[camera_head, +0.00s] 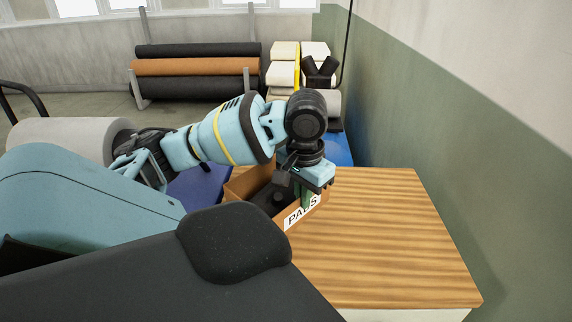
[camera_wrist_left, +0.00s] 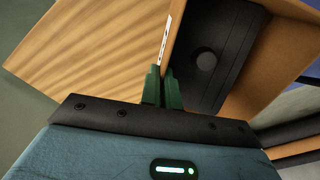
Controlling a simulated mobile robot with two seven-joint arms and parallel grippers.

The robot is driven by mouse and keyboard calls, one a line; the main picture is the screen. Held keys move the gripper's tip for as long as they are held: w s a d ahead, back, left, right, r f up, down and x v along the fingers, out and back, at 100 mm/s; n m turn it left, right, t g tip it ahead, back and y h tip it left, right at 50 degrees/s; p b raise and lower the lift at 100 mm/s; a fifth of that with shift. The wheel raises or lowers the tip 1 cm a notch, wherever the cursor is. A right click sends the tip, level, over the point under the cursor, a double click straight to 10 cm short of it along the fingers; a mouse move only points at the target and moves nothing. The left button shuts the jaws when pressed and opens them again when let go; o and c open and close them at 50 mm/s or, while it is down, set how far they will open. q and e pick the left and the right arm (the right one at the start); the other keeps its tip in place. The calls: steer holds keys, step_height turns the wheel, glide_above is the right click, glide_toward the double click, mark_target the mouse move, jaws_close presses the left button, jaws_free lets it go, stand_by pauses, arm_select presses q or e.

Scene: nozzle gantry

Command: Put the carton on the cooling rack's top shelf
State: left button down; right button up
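An open brown carton (camera_head: 240,184) with a white "PADS" label stands at the left edge of the wooden tabletop. A black object with a round knob (camera_wrist_left: 206,60) lies inside it. My left gripper (camera_head: 305,197) points down at the labelled wall. In the left wrist view its green fingertips (camera_wrist_left: 162,88) are close together, one on each side of the carton's wall, and look shut on it. The carton's inner side also shows there (camera_wrist_left: 272,70). The left arm hides part of the carton. My right gripper and a cooling rack are not in view.
The wooden tabletop (camera_head: 390,240) is bare right of the carton. A green and grey wall (camera_head: 440,150) runs along the right. Behind are a rack of black and orange rolls (camera_head: 195,67), stacked pale blocks (camera_head: 283,73) and a grey roll (camera_head: 70,135).

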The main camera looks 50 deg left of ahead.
arm_select(q)
steer(key=w+d+f+m, duration=0.1)
steer(key=d+f+m, duration=0.1)
steer(key=d, duration=1.6)
steer(key=shift+w+d+f+g+h, duration=0.15)
steer(key=shift+w+d+g+h, duration=0.15)
steer(key=shift+h, duration=0.1)
steer(key=shift+s, duration=0.2)
